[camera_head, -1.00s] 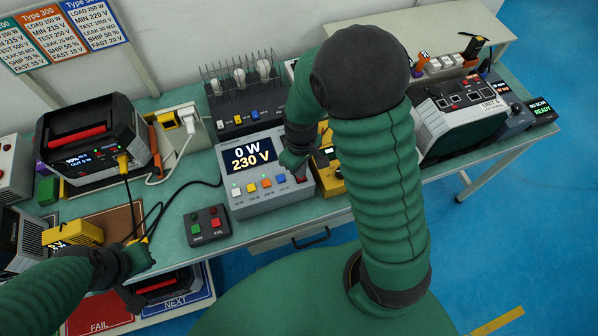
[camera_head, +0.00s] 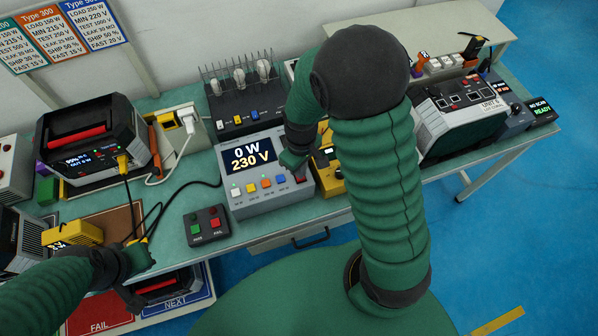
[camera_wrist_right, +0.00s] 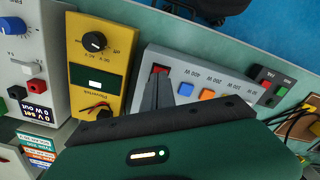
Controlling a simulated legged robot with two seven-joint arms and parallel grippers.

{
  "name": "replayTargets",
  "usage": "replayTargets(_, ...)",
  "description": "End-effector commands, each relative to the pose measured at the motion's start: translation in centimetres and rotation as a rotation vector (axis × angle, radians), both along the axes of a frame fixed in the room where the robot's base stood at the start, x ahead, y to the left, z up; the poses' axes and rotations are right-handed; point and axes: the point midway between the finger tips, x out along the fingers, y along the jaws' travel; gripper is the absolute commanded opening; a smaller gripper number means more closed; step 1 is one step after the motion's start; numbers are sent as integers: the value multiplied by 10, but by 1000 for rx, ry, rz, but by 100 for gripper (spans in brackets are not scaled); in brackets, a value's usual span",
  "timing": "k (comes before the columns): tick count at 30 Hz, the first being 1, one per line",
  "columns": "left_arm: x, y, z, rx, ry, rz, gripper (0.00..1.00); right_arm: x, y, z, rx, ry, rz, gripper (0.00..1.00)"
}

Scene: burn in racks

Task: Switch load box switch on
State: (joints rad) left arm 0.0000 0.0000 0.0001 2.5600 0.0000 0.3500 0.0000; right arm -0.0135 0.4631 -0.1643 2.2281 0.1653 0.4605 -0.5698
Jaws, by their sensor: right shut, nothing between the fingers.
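The load box (camera_head: 232,203) is a grey box on the bench, with a screen reading 0 W and 230 V. Its row of coloured buttons runs along the front. Its red switch (camera_head: 300,178) is at the right end of that row, partly hidden by my right gripper (camera_head: 295,171). In the right wrist view, my right gripper (camera_wrist_right: 158,90) is shut and empty, its tips at the edge of the red switch (camera_wrist_right: 160,70); I cannot tell whether they touch. My left gripper (camera_head: 135,262) is at the lower left, by the bench edge; its jaws are unclear.
A yellow meter (camera_wrist_right: 101,63) stands close beside the load box. A small box with green and red buttons (camera_head: 207,225) sits to its left. A rack of bulbs (camera_head: 240,100) is behind it. A black unit (camera_head: 92,140) with cables stands at the left.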

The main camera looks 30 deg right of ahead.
Motion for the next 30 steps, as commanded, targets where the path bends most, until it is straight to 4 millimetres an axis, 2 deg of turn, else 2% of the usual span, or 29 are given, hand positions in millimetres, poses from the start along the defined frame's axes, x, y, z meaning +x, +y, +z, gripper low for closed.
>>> replayTargets(30,0,0,-9,0,0,0,0,0,0,-12,0,0,0,0)
